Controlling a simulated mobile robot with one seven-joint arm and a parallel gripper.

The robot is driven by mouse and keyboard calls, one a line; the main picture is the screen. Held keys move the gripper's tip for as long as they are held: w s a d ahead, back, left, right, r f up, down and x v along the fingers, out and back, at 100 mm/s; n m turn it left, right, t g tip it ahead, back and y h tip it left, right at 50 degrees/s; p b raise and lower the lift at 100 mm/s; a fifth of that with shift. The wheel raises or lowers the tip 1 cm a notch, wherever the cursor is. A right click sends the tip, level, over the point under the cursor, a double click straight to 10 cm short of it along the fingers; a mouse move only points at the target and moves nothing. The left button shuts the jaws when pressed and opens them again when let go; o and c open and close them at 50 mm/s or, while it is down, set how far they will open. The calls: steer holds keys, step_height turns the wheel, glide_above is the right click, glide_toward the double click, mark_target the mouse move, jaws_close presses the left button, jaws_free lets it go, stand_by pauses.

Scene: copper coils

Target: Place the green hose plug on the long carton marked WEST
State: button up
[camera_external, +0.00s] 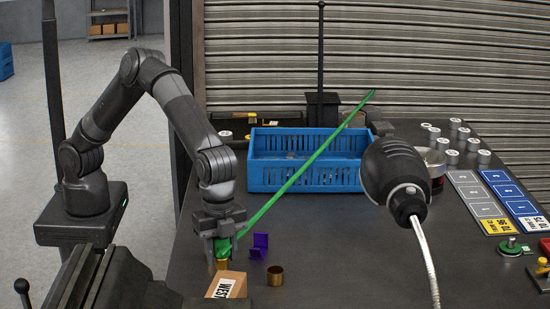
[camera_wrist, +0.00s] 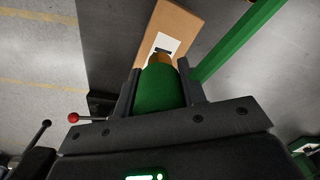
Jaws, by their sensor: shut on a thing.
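My gripper (camera_external: 222,238) points down near the front left of the dark table and is shut on the green hose plug (camera_wrist: 158,90). The plug also shows between the fingers in the external view (camera_external: 223,248), with its brass end (camera_external: 222,265) lowest. The long brown carton marked WEST (camera_external: 222,278) lies at the table's front, just below and in front of the plug in that view. In the wrist view the carton (camera_wrist: 178,24) runs away beyond the brass end, which overlaps its white label. I cannot tell whether the plug touches the carton.
A long green bar (camera_external: 310,160) slants up right from beside my gripper. A purple bracket (camera_external: 260,246) and a brass cup (camera_external: 275,276) stand right of the carton. A blue crate (camera_external: 305,180) is behind. A black lamp (camera_external: 393,175) hangs at right. A dark vise (camera_external: 110,285) is front left.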

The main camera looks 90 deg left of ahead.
mark_target(223, 268)
steer(key=shift+f, duration=2.05)
steer(key=o, duration=1.1)
steer(key=shift+f, duration=0.1)
steer(key=shift+c, duration=0.2)
